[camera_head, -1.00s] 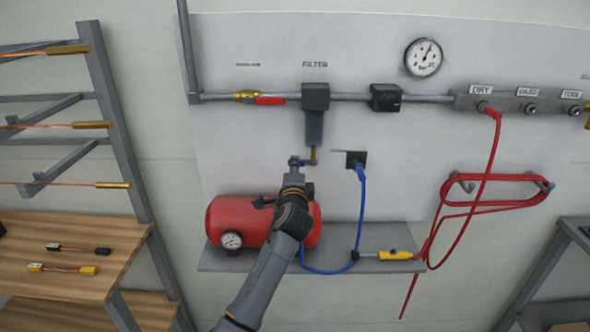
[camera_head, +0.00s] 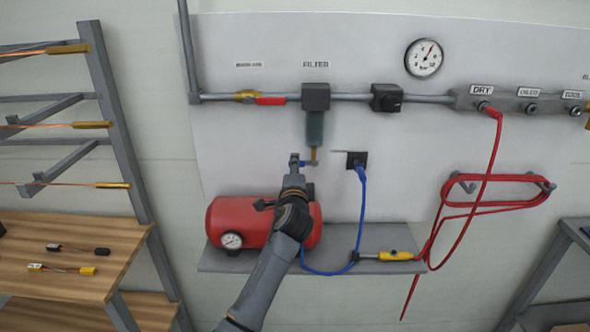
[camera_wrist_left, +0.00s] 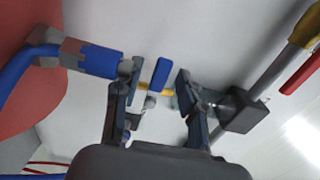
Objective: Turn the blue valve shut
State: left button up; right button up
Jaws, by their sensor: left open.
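The blue valve handle (camera_wrist_left: 160,74) shows in the left wrist view as a small flat blue lever by a brass piece. In the head view it is small and mostly hidden by my gripper below the filter (camera_head: 315,125). My left gripper (camera_wrist_left: 155,85) is open, with its two fingers on either side of the blue handle in the picture; I cannot tell whether either finger touches it. In the head view the left gripper (camera_head: 295,163) is just below and left of the filter's brass outlet (camera_head: 314,154). My right gripper is not in view.
A red tank (camera_head: 225,215) sits on the grey shelf (camera_head: 400,240) behind my forearm. A blue hose (camera_head: 361,205) hangs to the right. A red lever (camera_head: 270,101) is on the pipe above left. A red hose (camera_head: 490,190) hangs farther right.

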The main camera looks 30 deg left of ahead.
pick_arm(q)
notch_tip(320, 180, up, 10)
dwell(0.5)
